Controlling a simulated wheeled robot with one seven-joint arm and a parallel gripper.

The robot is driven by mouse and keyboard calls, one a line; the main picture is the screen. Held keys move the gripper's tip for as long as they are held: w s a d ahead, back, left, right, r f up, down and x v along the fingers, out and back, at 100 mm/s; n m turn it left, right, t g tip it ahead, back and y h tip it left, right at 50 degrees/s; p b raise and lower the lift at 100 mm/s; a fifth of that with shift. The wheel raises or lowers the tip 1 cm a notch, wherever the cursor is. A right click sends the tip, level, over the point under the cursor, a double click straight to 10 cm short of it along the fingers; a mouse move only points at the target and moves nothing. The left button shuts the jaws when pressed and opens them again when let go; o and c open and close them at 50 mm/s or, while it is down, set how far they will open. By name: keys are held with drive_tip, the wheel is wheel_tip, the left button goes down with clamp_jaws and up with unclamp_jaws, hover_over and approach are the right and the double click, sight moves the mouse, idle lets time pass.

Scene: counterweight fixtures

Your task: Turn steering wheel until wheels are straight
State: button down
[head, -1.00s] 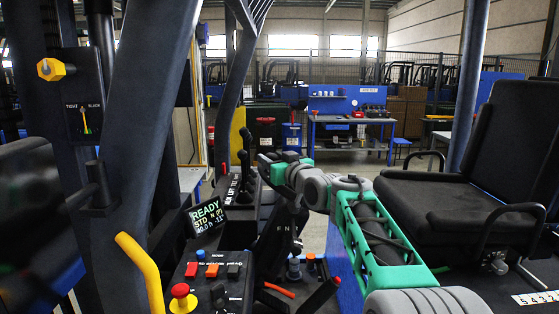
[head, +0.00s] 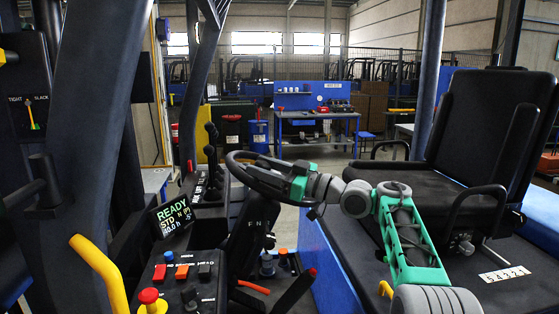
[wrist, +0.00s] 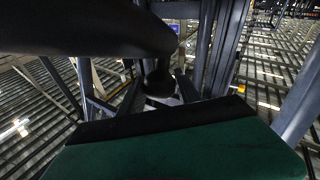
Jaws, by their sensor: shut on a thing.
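The black steering wheel (head: 236,168) sits on a dark column marked with letters, in the middle of the head view. Part of its rim shows left of my gripper. My green and grey gripper (head: 276,176) is at the wheel's near right side, shut on it. The exact hold is hard to see. In the wrist view a thick dark curved bar, seemingly the wheel rim (wrist: 90,30), crosses the upper left above my green gripper body. A small display (head: 173,216) reads READY, STD and N, with a small negative number at its lower right. The truck's road wheels are not in view.
A console with a red and yellow stop button (head: 151,300) is at the lower left, beside a yellow bar (head: 100,268). A black seat (head: 480,150) with armrests stands right of my arm. A blue workbench (head: 315,115) is farther back.

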drive_tip(key=shift+s+d+f, duration=0.1)
idle(0.4)
drive_tip(key=c, duration=0.9)
unclamp_jaws()
drive_tip(key=shift+o, duration=0.2)
drive_tip(key=b+v, duration=0.7)
drive_tip(key=b, duration=0.2)
drive_tip(key=shift+d, duration=0.35)
